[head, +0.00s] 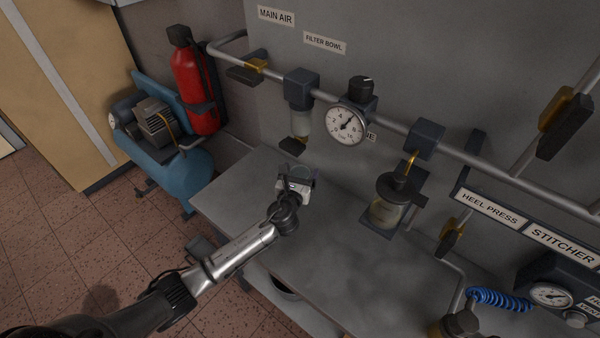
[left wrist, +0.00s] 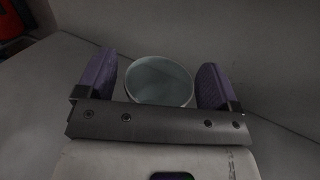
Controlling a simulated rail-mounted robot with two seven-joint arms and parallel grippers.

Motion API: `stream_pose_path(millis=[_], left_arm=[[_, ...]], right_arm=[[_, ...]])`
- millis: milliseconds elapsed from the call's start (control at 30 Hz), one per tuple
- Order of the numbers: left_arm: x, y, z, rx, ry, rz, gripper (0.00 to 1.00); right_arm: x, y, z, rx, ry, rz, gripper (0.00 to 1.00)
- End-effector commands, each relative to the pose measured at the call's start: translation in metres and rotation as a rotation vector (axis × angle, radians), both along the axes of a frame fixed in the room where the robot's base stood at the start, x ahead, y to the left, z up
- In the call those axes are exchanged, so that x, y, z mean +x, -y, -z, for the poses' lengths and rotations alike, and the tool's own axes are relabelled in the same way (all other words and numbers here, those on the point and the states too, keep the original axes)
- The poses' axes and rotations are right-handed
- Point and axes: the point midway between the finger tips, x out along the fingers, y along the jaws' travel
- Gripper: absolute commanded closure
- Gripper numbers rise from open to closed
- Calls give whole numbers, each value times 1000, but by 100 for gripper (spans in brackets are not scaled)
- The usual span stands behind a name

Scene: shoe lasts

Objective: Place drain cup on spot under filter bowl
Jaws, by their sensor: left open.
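The drain cup (left wrist: 158,82) is a pale, round, open-topped cup. In the left wrist view it sits between the two purple-padded fingers of my left gripper (left wrist: 158,76), with a gap on either side. In the head view my left gripper (head: 299,173) is open over the grey bench and hides most of the cup; only part of the rim shows. The filter bowl (head: 300,124) hangs from the pipe behind and above the gripper, under the FILTER BOWL label. I cannot make out the marked spot below it. My right gripper is not in view.
The bench top (head: 345,240) is clear to the front right. A red extinguisher (head: 193,85) and blue compressor (head: 180,175) stand left.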

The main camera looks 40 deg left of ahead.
Motion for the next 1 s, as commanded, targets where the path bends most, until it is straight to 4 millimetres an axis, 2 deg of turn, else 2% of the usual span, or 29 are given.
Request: stream_pose_path(millis=[267,367,800,1000], left_arm=[[-1,1,-4,0,0,1,13],[-12,5,-3,0,-2,1,13],[-84,38,-4,-1,-2,2,13],[-103,46,-3,1,-1,2,13]], right_arm=[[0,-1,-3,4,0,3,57],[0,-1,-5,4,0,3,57],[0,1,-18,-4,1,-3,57],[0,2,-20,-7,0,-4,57]])
